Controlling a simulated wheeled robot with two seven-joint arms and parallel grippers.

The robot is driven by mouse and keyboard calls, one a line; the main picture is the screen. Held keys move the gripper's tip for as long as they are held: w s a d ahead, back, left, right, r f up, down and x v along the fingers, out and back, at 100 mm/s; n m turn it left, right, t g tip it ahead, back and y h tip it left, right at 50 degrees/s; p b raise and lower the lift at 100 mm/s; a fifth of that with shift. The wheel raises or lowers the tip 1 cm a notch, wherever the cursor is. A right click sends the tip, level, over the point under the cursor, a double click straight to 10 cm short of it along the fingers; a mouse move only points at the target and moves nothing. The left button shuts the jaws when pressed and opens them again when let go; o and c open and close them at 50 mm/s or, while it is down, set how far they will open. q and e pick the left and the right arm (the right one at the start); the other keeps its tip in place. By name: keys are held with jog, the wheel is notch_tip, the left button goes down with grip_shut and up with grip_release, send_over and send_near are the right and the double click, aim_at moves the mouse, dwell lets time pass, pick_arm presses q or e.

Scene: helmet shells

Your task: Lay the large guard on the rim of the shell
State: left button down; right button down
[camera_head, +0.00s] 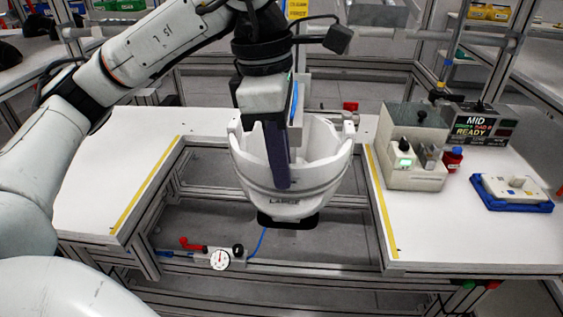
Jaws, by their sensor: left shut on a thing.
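My left gripper (279,155) comes down from the top centre, its dark blue finger in front of a white, open-topped rounded body. It is shut on the large guard (290,202), a white curved piece whose front lettering seems to read "LARGE". The white shell (322,150) shows behind and around the finger, with its hollow side up. The two whites blend, so I cannot tell where the guard ends and the shell begins, or whether they touch. The finger hides part of both. My right gripper is not in view.
A black support (288,222) shows under the white body, above an open gap in the frame. White tabletops (465,235) with yellow strips flank the gap.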

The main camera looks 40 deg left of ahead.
pick_arm(q)
jog(key=shift+f, duration=0.15)
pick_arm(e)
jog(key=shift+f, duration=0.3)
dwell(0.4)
pick_arm(q)
jog(key=c, duration=1.8)
grip_release()
jog(key=shift+o, duration=0.2)
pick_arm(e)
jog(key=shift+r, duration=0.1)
